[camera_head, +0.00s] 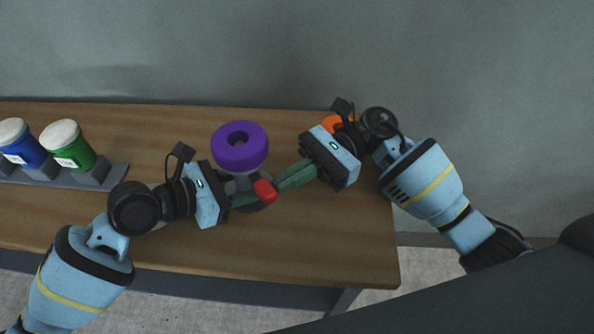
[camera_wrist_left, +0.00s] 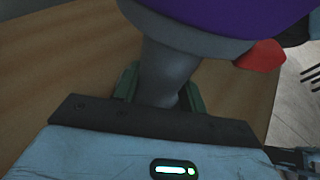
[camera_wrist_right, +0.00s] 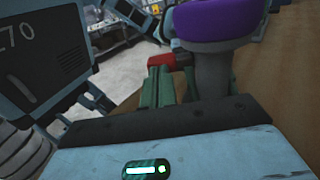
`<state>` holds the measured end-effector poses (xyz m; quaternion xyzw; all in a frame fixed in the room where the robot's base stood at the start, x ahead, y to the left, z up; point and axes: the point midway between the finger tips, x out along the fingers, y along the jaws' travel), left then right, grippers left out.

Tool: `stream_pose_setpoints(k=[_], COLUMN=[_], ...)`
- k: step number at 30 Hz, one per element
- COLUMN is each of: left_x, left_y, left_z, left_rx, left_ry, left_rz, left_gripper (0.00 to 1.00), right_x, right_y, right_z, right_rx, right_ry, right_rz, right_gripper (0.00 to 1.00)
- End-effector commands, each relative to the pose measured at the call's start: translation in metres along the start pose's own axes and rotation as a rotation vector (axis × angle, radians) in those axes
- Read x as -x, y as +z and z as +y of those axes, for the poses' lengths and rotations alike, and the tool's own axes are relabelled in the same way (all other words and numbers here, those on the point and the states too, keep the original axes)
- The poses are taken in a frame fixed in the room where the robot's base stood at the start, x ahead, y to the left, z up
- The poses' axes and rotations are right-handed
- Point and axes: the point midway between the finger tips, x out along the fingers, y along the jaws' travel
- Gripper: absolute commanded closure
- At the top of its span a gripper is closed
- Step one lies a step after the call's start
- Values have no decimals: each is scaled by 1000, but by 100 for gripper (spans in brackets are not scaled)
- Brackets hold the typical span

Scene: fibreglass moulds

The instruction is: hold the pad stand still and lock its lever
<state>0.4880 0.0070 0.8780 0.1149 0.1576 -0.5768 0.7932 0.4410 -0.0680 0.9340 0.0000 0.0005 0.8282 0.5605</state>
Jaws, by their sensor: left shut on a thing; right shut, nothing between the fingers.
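The pad stand is a grey post and base with a round purple pad (camera_head: 240,147) on top, upright on the wooden table. Its grey post shows in the left wrist view (camera_wrist_left: 167,72) and the right wrist view (camera_wrist_right: 212,75). The red lever (camera_head: 264,190) sticks out from the stand below the pad, on the near side. My left gripper (camera_head: 240,199) is shut on the grey post. My right gripper (camera_head: 281,186) is shut and empty, its green fingertips right at the red lever, which also shows in the right wrist view (camera_wrist_right: 168,61). Whether they touch it is unclear.
A grey rack (camera_head: 117,177) with a blue jar (camera_head: 24,150) and a green jar (camera_head: 76,153), both with pale lids, stands at the table's left. An orange thing (camera_head: 335,123) is partly hidden behind my right gripper. The table's front right (camera_head: 350,250) is clear.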

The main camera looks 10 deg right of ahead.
Motion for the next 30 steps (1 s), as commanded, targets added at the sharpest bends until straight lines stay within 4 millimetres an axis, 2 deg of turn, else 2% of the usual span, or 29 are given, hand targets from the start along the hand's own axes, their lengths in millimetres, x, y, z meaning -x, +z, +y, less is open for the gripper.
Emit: stream_pose_setpoints(k=[14, 30], left_x=[0, 0], left_y=[0, 0], left_z=[0, 0], left_rx=[0, 0], left_ry=[0, 0], left_rz=[0, 1], left_gripper=[95, 95], right_x=[-4, -36], right_y=[-1, -1], right_z=[3, 14], right_rx=[-1, -1], right_ry=[-46, -440], right_rz=[0, 2], right_gripper=[100, 100])
